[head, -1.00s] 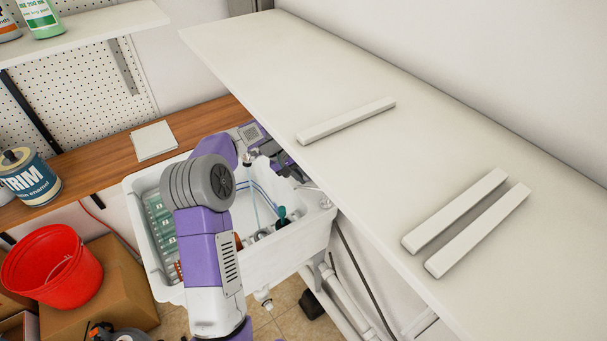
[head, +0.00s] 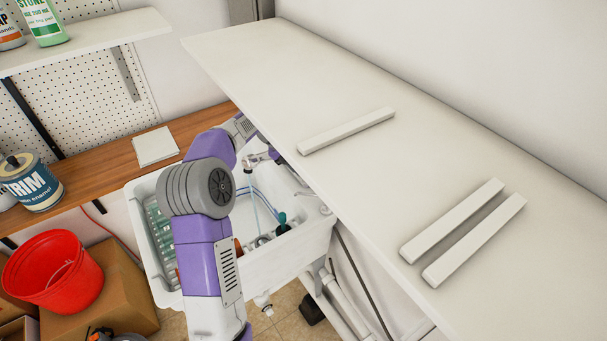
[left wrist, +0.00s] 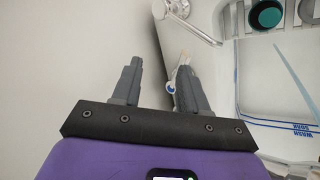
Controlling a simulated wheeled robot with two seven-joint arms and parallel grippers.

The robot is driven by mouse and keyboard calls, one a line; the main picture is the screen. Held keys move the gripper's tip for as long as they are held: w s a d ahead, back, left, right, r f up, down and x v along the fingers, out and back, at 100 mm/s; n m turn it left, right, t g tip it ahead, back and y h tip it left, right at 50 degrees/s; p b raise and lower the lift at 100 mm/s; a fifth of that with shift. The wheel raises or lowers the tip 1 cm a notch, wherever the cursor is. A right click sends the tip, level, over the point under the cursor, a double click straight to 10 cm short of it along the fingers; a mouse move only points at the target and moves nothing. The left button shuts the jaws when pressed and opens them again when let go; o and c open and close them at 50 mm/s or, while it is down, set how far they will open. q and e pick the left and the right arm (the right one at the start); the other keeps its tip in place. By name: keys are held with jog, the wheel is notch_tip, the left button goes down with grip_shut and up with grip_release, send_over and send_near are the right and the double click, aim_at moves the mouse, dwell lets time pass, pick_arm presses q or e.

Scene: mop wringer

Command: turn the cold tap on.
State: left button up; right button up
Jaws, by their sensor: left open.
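The white sink (head: 300,258) stands below the white shelf, with a chrome spout (head: 250,160) at its back. The spout also shows at the top of the left wrist view (left wrist: 190,20). A small white and blue piece (left wrist: 170,88), perhaps the cold tap's handle, shows beside my gripper's right finger, which partly hides it; I cannot tell if they touch. My left gripper (left wrist: 158,80) is open, fingers apart, with pale wall behind the gap. My right gripper is out of view.
The white shelf (head: 370,180) overhangs the sink's back and carries several pale bars. A red bucket (head: 50,270) sits on a cardboard box at left.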

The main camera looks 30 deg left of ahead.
pick_arm(q)
notch_tip(320, 180, up, 3)
jog(key=shift+f, duration=0.1)
jog(key=shift+d+f, duration=0.15)
jog(key=shift+d, duration=0.05)
jog(key=c, duration=0.4)
jog(key=s+d+f+g+y, duration=0.1)
jog(key=d, duration=0.1)
jog(key=d+f+g+y+b, duration=0.1)
jog(key=d+f+y, duration=0.1)
jog(key=s+d+f+g+y, duration=0.1)
jog(key=d+f+g+y, duration=0.1)
jog(key=shift+s+m+b, duration=0.3)
jog(key=shift+s, duration=0.05)
grip_shut()
jog(key=w+d+r+t+y+b, duration=0.2)
jog(key=w+d+r+y, duration=0.15)
jog(key=y, duration=0.45)
jog(key=x, duration=0.6)
jog(key=s+x, duration=0.1)
jog(key=x, duration=0.2)
jog(key=shift+f, duration=0.5)
